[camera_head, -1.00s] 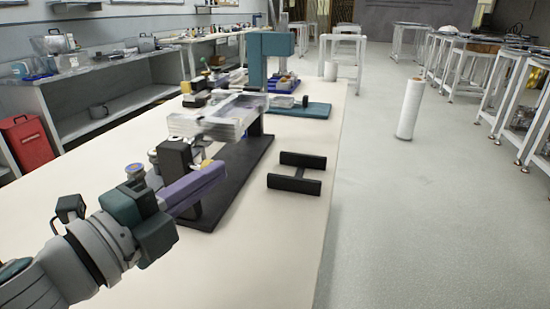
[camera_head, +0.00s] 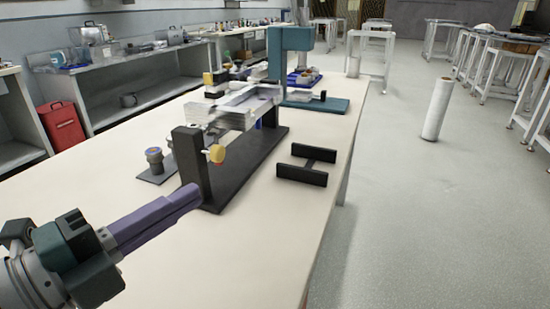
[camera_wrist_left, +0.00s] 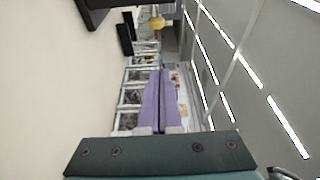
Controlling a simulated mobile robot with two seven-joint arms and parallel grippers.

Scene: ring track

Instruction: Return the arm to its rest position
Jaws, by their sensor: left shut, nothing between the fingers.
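My left arm comes in from the lower left of the head view. Its left gripper (camera_head: 192,192) has purple fingers that lie together, shut with nothing between them. The fingertips appear near the foot of the black upright of the ring track fixture (camera_head: 192,165) in the picture; whether they touch it I cannot tell. In the left wrist view the purple fingers (camera_wrist_left: 161,78) are closed and point away from the camera. My right gripper is not in view.
The white bench (camera_head: 250,250) is bare at the front. A black H-shaped stand (camera_head: 305,172) lies right of the fixture, and small round parts (camera_head: 155,160) stand left of it. A teal machine (camera_head: 290,60) stands behind. The floor at right is open around a white roll (camera_head: 436,108).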

